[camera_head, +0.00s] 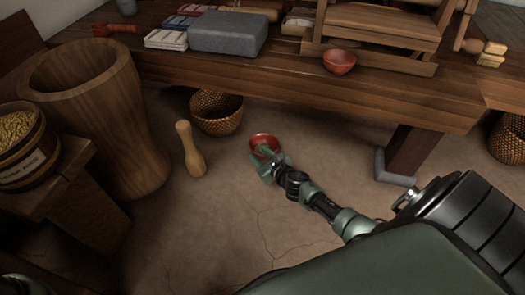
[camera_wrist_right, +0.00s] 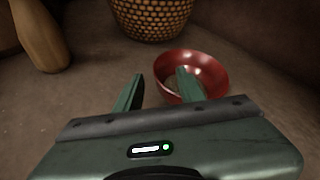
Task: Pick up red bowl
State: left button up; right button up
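A red bowl (camera_head: 264,140) stands upright on the floor in the head view, in front of a woven basket. My right gripper (camera_head: 265,160) is at its near side. In the right wrist view the bowl (camera_wrist_right: 209,72) is ahead and to the right, and my right gripper (camera_wrist_right: 158,82) is open. Its right finger overlaps the bowl's near left part; the left finger is left of the rim. I cannot tell whether a finger touches the bowl. A second red bowl (camera_head: 340,62) sits on the table. My left gripper is not in view.
A woven basket (camera_head: 217,118) stands behind the floor bowl, and a wooden pestle (camera_head: 190,150) stands to its left. A large wooden mortar (camera_head: 105,115) is farther left. The table edge (camera_head: 300,88) overhangs behind, with a leg (camera_head: 410,150) at right. The near floor is clear.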

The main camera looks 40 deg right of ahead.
aim_at(251, 148)
jog(key=b+x, duration=0.2)
jog(key=x, duration=0.2)
jog(key=shift+f, duration=0.1)
jog(key=shift+w, duration=0.3)
jog(key=shift+c, duration=0.3)
grip_shut()
